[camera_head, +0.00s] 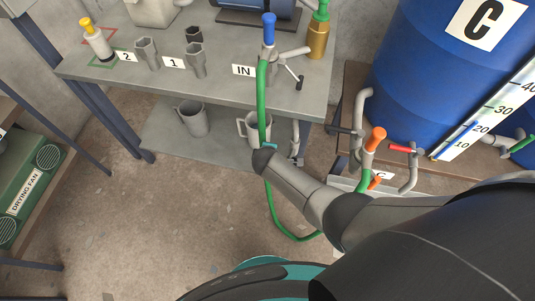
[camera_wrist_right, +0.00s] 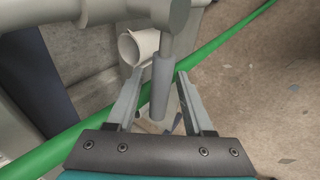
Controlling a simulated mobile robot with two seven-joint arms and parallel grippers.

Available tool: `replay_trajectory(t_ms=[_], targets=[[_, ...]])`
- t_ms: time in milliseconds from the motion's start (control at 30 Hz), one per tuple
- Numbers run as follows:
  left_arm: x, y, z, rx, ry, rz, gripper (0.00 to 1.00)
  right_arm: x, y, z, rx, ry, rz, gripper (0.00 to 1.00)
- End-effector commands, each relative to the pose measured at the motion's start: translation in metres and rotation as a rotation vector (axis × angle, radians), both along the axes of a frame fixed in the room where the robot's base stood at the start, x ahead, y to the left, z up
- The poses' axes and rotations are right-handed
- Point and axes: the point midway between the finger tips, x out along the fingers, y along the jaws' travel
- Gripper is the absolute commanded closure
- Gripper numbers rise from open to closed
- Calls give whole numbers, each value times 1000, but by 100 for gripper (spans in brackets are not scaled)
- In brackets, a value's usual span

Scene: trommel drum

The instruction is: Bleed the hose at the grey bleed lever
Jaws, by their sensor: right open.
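My right gripper (camera_wrist_right: 157,88) is open in the right wrist view, its two fingers on either side of a grey rod-like handle (camera_wrist_right: 160,85), which looks like the grey bleed lever. The handle hangs from a grey pipe (camera_wrist_right: 125,10); I cannot tell if a finger touches it. The green hose (camera_wrist_right: 221,57) runs behind the fingers. In the head view the hose (camera_head: 262,100) hangs from the blue-topped fitting (camera_head: 269,30) at the IN label, passes my right wrist and loops over the floor. My right gripper is mostly hidden there. My left gripper is out of view.
A grey bench (camera_head: 205,85) bears the IN sign (camera_head: 243,70), grey holders and a yellow-topped fitting (camera_head: 95,38). Mugs (camera_head: 193,119) stand on its lower shelf. A blue drum (camera_head: 430,80) marked C, with an orange-handled fitting (camera_head: 375,138) and red-handled valve (camera_head: 402,149), stands right.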

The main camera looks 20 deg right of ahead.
Motion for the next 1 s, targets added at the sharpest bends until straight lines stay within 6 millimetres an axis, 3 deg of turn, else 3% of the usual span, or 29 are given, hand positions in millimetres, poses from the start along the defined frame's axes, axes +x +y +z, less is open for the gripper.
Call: replay_trajectory(t_ms=[333, 700, 1000], targets=[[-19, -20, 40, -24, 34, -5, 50, -27, 8, 44, 0, 2, 0, 48], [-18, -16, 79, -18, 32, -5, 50, -61, 19, 96, 0, 2, 1, 48], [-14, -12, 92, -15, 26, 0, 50, -77, 25, 118, -1, 3, 1, 48]])
